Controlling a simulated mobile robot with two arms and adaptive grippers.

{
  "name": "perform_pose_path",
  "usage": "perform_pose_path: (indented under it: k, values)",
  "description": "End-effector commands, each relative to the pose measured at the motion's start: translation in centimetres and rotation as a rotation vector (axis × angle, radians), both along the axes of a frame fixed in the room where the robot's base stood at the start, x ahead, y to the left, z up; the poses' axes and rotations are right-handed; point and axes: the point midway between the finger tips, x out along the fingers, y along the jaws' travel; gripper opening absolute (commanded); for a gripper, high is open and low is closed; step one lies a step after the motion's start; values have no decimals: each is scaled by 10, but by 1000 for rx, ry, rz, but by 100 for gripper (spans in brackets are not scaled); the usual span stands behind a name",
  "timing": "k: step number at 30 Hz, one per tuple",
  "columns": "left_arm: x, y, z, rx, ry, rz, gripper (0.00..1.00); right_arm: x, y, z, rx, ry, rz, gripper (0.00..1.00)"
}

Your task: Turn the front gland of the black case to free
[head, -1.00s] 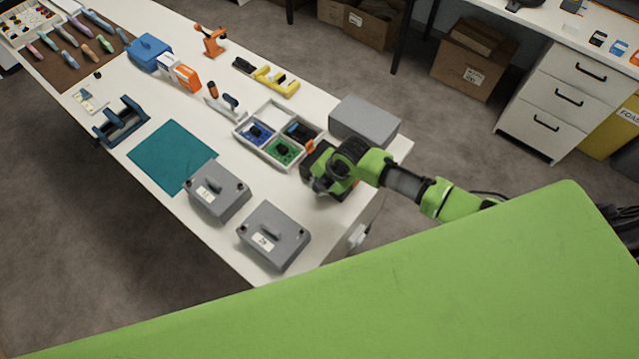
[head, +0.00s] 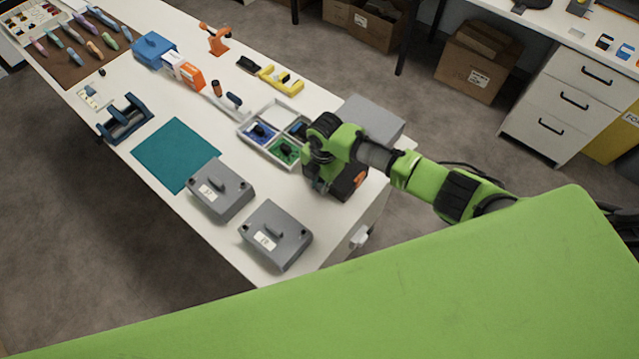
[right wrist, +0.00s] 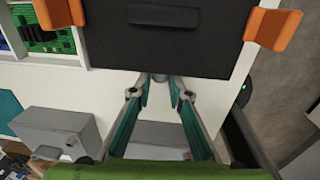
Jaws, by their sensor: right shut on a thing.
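The black case (head: 348,187) stands near the right end of the white table, partly hidden under my right arm in the head view. In the right wrist view the dark case (right wrist: 165,45) fills the top, with an orange latch at each side and a dark handle on it. A small grey gland (right wrist: 160,78) sticks out of the middle of its near edge. My right gripper (right wrist: 160,88) is shut on the gland, one fingertip at each side; the fingertips partly cover it. How far the gland is turned cannot be told. My left gripper is not in view.
Two grey labelled boxes (head: 275,235) (head: 221,190) stand left of the case. A divided tray (head: 262,150) with circuit boards and a plain grey box (head: 372,120) stand close behind it. A teal mat (head: 172,153) lies further left. Bare table lies in front of the case.

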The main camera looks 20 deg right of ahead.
Motion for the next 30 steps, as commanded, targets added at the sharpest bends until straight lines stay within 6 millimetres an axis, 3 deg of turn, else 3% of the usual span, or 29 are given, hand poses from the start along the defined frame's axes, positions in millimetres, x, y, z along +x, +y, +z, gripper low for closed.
perform_pose_path:
  k: [1,2,3,4,17,30]
  values:
    - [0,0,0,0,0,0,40,-1,1,-1,3,3,1,0]
    - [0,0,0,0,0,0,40,-1,1,-1,3,3,1,22]
    - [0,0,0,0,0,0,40,-1,1,-1,2,2,1,33]
    - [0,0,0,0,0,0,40,-1,1,-1,2,2,1,34]
    - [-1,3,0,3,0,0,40,0,0,7,2,-2,1,34]
    - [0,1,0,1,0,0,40,-5,-3,92,2,-3,2,34]
